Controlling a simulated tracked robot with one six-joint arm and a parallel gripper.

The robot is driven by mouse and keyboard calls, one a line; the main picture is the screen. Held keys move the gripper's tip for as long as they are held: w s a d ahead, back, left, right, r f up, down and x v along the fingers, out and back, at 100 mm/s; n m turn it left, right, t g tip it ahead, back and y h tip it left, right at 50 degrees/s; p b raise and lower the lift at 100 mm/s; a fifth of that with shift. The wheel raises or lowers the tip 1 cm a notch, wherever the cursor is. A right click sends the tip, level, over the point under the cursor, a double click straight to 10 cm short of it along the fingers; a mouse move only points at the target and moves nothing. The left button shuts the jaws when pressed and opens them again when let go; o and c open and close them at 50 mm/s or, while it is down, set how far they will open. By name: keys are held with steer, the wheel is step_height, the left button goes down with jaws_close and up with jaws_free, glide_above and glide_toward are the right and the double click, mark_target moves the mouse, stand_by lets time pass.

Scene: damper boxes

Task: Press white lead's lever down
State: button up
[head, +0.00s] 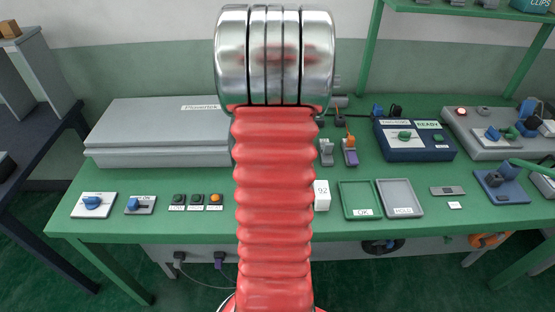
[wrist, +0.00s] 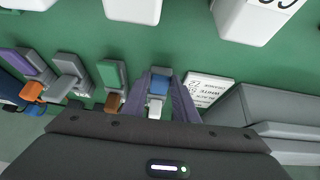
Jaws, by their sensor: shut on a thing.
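In the wrist view my gripper (wrist: 164,92) reaches down with its two grey-purple fingers on either side of a blue lever (wrist: 158,84) on a small grey clamp. The fingers are shut on this blue-levered clamp. A white lead end (wrist: 155,105) shows just below the blue lever, between the fingers. A card (wrist: 208,88) with the word WHITE lies just right of the fingers. In the head view my red arm covers this clamp and my gripper.
Left of my fingers in the wrist view stand a green lever (wrist: 112,73) with a brown lead, a grey lever (wrist: 69,68) and a purple lever (wrist: 28,62) with an orange lead. A grey box (wrist: 270,118) is close on the right. White blocks (wrist: 245,20) stand along the top.

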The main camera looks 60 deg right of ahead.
steer(key=shift+o, duration=0.4)
steer(key=shift+s+d+f, duration=0.1)
steer(key=shift+s+f, duration=0.05)
steer(key=shift+s, duration=0.2)
steer(key=shift+w+a+f+t+h, duration=0.25)
steer(key=shift+f+t+h, duration=0.15)
steer(key=shift+h, duration=0.2)
steer(key=shift+c, duration=0.6)
steer(key=shift+f, duration=0.1)
steer(key=shift+s+a+h, duration=0.1)
steer(key=shift+h, duration=0.2)
steer(key=o, duration=1.1)
steer(key=shift+c, duration=0.2)
steer(key=shift+a, duration=0.1)
